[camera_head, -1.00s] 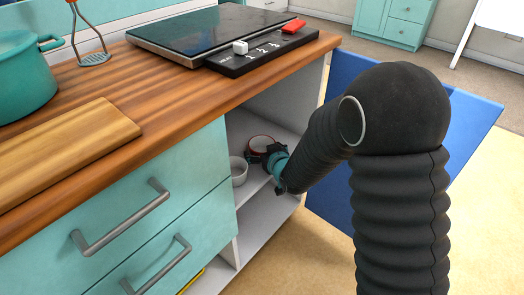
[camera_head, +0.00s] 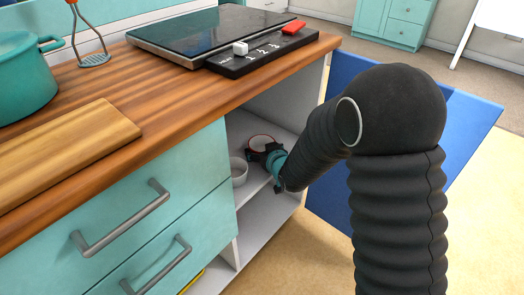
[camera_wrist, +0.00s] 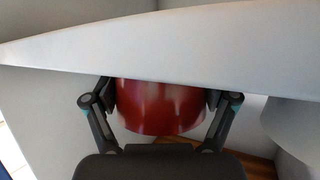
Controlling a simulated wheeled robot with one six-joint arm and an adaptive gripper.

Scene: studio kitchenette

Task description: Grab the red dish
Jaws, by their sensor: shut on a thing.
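The red dish (camera_head: 262,140) is inside the open cabinet, on or just above the upper shelf; I cannot tell which. Only its rim and part of its inside show in the head view. In the wrist view, the glossy red side of the dish (camera_wrist: 160,108) fills the space between my two fingers. My gripper (camera_wrist: 162,97) is shut on it, with a finger on each side. In the head view my gripper (camera_head: 267,152) reaches into the cabinet and hides the near side of the dish.
A white bowl (camera_head: 238,171) stands close to the left of the red dish. The cabinet's blue door (camera_head: 345,85) is open to the right. The wooden counter (camera_head: 170,110) is above, and a lower shelf (camera_head: 262,222) lies below.

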